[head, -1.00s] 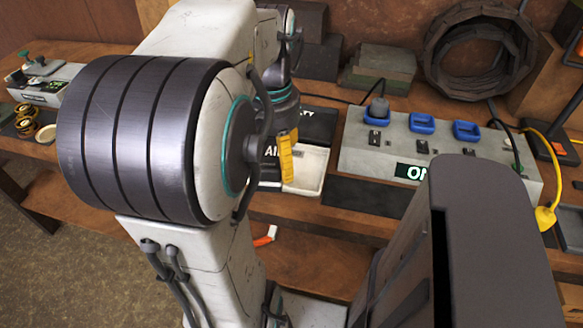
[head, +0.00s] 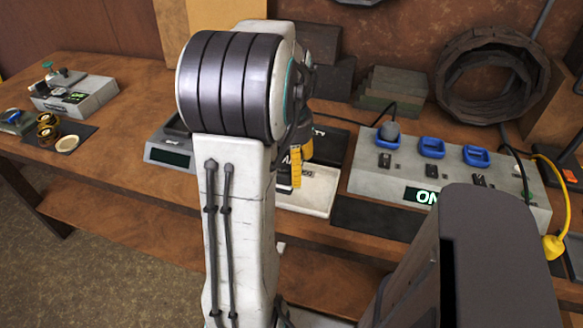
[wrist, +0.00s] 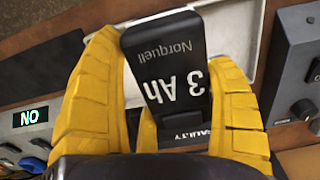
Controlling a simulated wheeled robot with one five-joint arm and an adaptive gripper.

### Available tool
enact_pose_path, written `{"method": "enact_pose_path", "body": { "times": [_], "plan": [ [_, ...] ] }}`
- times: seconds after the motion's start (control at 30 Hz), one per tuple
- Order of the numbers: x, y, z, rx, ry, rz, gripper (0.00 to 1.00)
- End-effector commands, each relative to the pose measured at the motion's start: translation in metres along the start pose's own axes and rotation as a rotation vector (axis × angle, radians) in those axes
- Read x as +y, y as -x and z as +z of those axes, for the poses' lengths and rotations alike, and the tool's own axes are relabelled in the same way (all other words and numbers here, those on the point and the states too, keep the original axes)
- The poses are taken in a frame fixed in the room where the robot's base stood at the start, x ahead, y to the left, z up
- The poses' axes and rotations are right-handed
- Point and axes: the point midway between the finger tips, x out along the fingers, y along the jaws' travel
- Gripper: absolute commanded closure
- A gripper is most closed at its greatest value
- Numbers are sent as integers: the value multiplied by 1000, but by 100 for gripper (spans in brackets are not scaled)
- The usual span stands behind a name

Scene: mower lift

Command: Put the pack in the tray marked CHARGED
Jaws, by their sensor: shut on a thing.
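The pack (wrist: 165,60) is a black block with white lettering, "3 Ah" and "Norquell". My gripper (wrist: 160,85) is shut on it, with yellow fingers on both sides in the wrist view. In the head view my gripper (head: 297,165) is partly hidden behind my arm, over the left part of a white tray (head: 318,197). Whether the pack touches this tray cannot be told. A dark tray (head: 330,145) lies behind the white one. A partly hidden label reading "FAULTY" (wrist: 188,135) shows in the wrist view. No CHARGED marking is readable.
A grey charger (head: 385,180) with blue sockets and a lit "ON" display stands right of the trays. A grey device with a dark display (head: 168,155) stands to their left. A coiled hose (head: 490,80) and grey-green blocks (head: 395,85) are at the back.

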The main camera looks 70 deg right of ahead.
Motion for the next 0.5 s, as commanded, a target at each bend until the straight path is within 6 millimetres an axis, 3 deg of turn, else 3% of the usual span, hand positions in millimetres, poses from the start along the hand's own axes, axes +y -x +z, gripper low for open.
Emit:
{"method": "enact_pose_path", "body": {
  "times": [0.2,0.5],
  "plan": [
    [-6,-12,-25,1,1,0,58],
    [-8,-21,-34,2,1,0,58]
  ]
}}
